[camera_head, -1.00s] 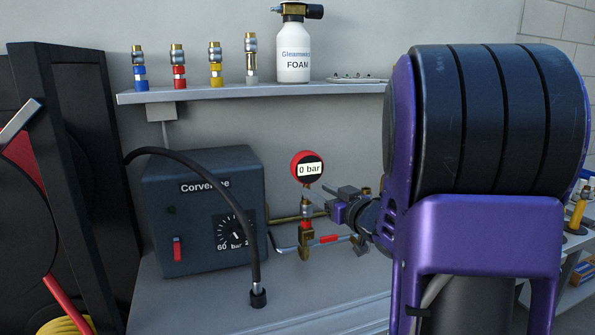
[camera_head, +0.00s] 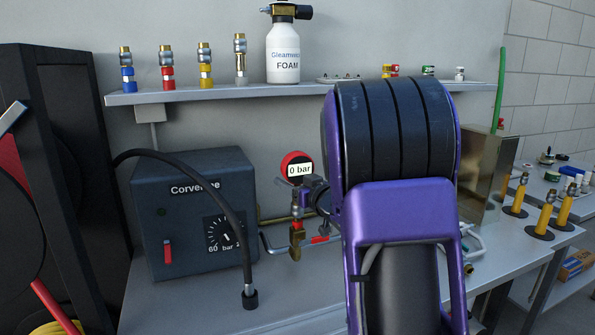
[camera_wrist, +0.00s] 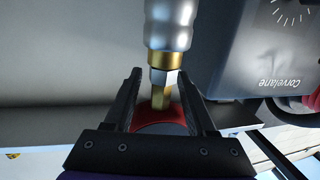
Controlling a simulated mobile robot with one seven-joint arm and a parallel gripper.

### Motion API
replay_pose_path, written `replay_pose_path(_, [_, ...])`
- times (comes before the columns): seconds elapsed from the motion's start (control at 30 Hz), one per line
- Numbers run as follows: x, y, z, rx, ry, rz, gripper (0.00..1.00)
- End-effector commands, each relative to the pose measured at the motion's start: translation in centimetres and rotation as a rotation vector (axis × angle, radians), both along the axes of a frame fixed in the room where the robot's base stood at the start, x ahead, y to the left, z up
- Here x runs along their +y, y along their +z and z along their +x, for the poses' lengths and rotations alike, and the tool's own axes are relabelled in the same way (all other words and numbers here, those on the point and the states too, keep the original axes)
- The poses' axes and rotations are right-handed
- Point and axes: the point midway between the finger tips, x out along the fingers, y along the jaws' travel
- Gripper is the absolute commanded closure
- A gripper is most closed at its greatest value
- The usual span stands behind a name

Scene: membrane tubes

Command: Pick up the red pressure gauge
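The red pressure gauge (camera_head: 297,168) reads "0 bar" and stands upright on a metal stem above brass pipework (camera_head: 295,242), right of the grey Corvelane box. In the wrist view its red body (camera_wrist: 158,122) lies low between my two black fingers, with the brass stem and silver coupling (camera_wrist: 168,25) extending beyond the fingertips. My gripper (camera_wrist: 157,78) is open, with a finger on each side of the gauge. I cannot tell whether either finger touches it. In the head view, my purple-and-black arm hides most of the gripper, just right of the gauge.
The Corvelane box (camera_head: 195,220) stands left, with a black hose (camera_head: 240,210) hanging in front. A shelf (camera_head: 215,92) above holds several couplings and a foam bottle (camera_head: 283,52). Yellow-handled tools (camera_head: 545,213) stand on the bench at right.

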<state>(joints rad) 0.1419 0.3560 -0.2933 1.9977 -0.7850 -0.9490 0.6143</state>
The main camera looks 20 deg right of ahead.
Motion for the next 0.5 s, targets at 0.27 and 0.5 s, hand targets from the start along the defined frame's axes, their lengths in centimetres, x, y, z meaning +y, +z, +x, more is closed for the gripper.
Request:
replay_pose_path(0.27, [-0.02,0.04,-0.03,-0.001,0.000,0.000,0.95])
replay_pose_path(0.5, [-0.02,0.08,-0.02,-0.002,0.000,0.000,1.00])
